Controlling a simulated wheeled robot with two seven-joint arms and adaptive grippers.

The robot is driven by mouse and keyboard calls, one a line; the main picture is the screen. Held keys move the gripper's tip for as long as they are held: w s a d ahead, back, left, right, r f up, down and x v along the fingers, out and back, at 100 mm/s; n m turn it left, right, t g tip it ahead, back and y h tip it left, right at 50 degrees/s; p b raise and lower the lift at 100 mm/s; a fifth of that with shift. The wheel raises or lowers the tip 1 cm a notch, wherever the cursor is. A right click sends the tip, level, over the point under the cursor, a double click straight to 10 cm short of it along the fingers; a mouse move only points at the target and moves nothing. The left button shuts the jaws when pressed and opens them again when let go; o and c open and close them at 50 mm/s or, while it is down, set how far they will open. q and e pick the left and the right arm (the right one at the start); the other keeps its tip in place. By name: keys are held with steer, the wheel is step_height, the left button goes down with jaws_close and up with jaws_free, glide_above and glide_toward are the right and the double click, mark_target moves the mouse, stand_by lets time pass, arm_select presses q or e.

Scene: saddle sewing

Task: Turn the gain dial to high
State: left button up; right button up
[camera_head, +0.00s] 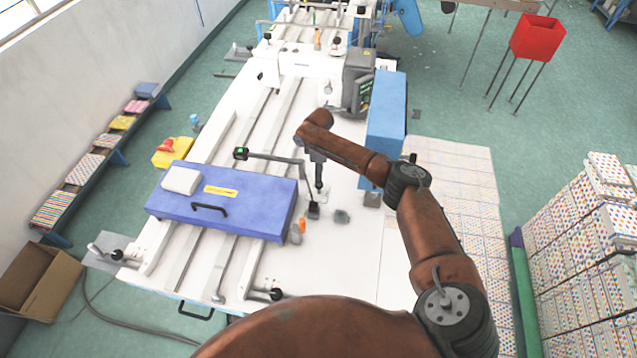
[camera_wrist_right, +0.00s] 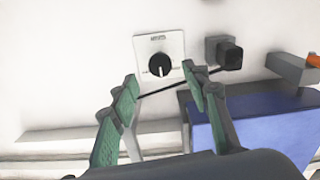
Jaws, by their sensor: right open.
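The gain dial is a round black knob (camera_wrist_right: 159,66) on a square white plate (camera_wrist_right: 174,44) with small print I cannot read. A light mark on the knob seems to point roughly downward in the right wrist view. My right gripper (camera_wrist_right: 161,87) is open, its green-grey fingers apart on either side of the knob's line, with nothing gripped. I see no contact with the knob. In the head view my right gripper (camera_head: 319,186) hangs pointing down over the white machine table and hides most of the dial. My left gripper is not in view.
A thin black rod crosses between the fingers in the wrist view, running to a black block (camera_wrist_right: 229,54). A blue-purple box (camera_head: 255,193) lies left of the gripper. An orange piece (camera_head: 297,232) and a grey knob (camera_head: 342,216) are close by. The table is clear toward the front right.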

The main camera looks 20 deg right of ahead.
mark_target(319, 188)
steer(key=shift+f, duration=2.45)
steer(key=c, duration=1.2)
